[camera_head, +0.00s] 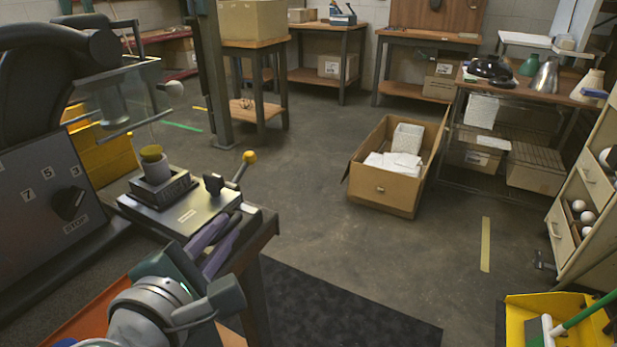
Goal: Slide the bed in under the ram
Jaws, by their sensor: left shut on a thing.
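The bed (190,211) is a flat grey metal slide on the bench at the left, with a labelled top. A dark block (165,192) on it carries a small part with a yellow top (152,154). A lever with a yellow knob (249,157) rises at its right. My left gripper (235,222) reaches in from the bottom with purple fingers, shut on the near right end of the bed; the exact contact is partly hidden. The ram seems to be the grey cylinder (113,105) behind the clear guard, up and left of the bed. My right gripper is not in view.
The dark machine housing (40,205) with a numbered dial stands at the left. A clear guard (140,85) hangs by the ram. An open cardboard box (385,190) lies on the floor, and a yellow bin (530,312) is at the lower right.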

